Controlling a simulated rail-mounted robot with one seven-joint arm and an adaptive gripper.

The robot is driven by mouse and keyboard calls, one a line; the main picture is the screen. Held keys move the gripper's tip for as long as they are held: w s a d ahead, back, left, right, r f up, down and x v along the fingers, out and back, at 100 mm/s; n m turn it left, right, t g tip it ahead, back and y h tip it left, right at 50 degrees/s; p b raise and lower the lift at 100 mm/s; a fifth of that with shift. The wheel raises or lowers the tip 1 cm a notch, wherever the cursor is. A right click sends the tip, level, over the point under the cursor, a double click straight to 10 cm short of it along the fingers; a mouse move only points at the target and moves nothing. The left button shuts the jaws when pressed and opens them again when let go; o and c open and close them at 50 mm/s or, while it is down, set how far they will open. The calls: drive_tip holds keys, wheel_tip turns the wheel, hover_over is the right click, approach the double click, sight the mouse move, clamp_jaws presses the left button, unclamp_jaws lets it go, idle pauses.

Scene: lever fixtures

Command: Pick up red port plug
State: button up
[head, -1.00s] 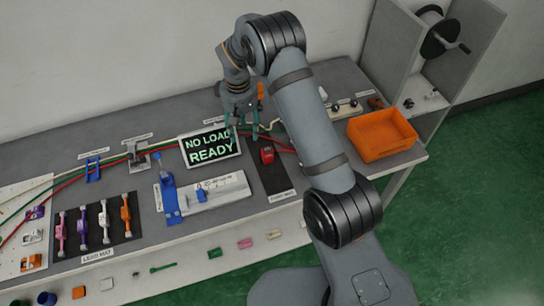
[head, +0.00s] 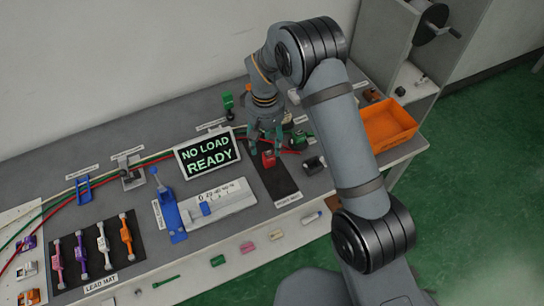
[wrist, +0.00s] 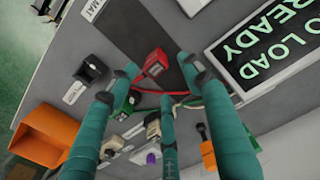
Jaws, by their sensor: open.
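The red port plug (head: 268,160) is a small red block at the far end of a dark mat (head: 283,185) on the grey bench. My gripper (head: 264,141) hangs over the plug in the head view, fingers pointing down. Its fingers are spread and empty in the wrist view (wrist: 160,78). Whether any fingertip touches the plug, I cannot tell.
The "NO LOAD READY" display (head: 207,156) stands close to the left of my gripper. A green plug (head: 298,140) and a black plug (head: 313,165) are to the right. Red and green cables run behind. An orange bin (head: 390,125) sits at the right end.

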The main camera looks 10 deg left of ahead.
sight(269, 153)
drive_tip(key=shift+w+d+f+p, duration=0.15)
drive_tip(key=shift+f+p, duration=0.45)
drive_tip(key=shift+f, duration=0.9)
drive_tip(key=shift+s+d+f+p, duration=0.15)
drive_tip(key=shift+f+p, duration=0.45)
drive_tip(key=shift+f, duration=0.9)
drive_tip(key=shift+w+d, duration=0.1)
drive_tip(key=shift+c, duration=1)
clamp_jaws()
drive_tip(key=shift+r, duration=0.1)
